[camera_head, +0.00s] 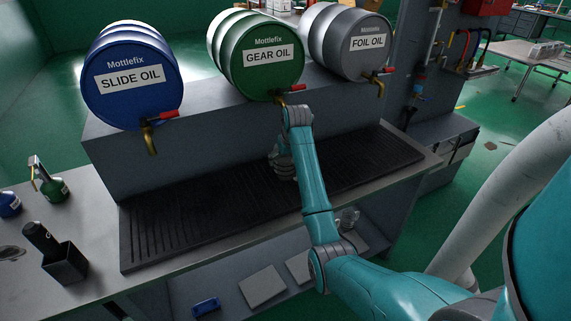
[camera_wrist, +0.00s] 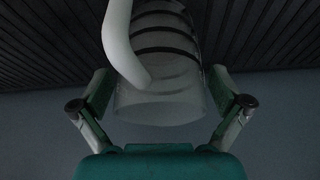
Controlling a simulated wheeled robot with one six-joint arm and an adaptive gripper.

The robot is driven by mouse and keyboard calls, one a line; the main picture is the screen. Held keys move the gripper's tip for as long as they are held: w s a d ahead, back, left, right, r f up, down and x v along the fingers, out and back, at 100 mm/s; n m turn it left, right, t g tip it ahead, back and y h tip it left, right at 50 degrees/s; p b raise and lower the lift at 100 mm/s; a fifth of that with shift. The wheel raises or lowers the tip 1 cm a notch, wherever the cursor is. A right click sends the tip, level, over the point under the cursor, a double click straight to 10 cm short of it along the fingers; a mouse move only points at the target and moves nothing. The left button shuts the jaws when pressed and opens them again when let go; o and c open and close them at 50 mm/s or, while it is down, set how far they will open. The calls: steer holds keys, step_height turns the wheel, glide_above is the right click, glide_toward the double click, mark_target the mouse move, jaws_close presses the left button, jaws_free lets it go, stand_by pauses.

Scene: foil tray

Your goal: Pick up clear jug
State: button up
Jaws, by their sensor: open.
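The clear jug (camera_wrist: 185,75) shows in the wrist view, see-through with dark bands around it and a thick pale handle (camera_wrist: 118,40) facing the camera. It is on or just above the black ribbed drip tray (camera_head: 180,225); its base contact is not clear. My gripper (camera_wrist: 160,90) is open, with one finger on each side of the jug's wide end. Small gaps seem to remain between fingers and wall. In the head view my gripper (camera_head: 283,165) is low over the tray below the gear oil drum, and I cannot make out the jug there.
Blue slide oil (camera_head: 133,75), green gear oil (camera_head: 255,55) and grey foil oil (camera_head: 350,42) drums lie on the ledge, their taps jutting forward. A black holder (camera_head: 65,262) and small oil cans stand at left. A glassy item (camera_head: 348,217) is on the lower shelf.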

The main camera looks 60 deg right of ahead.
steer(key=shift+w+d+f, duration=0.1)
steer(key=shift+w+f, duration=0.05)
steer(key=shift+f, duration=0.25)
steer(key=c, duration=1.1)
steer(key=shift+r, duration=0.15)
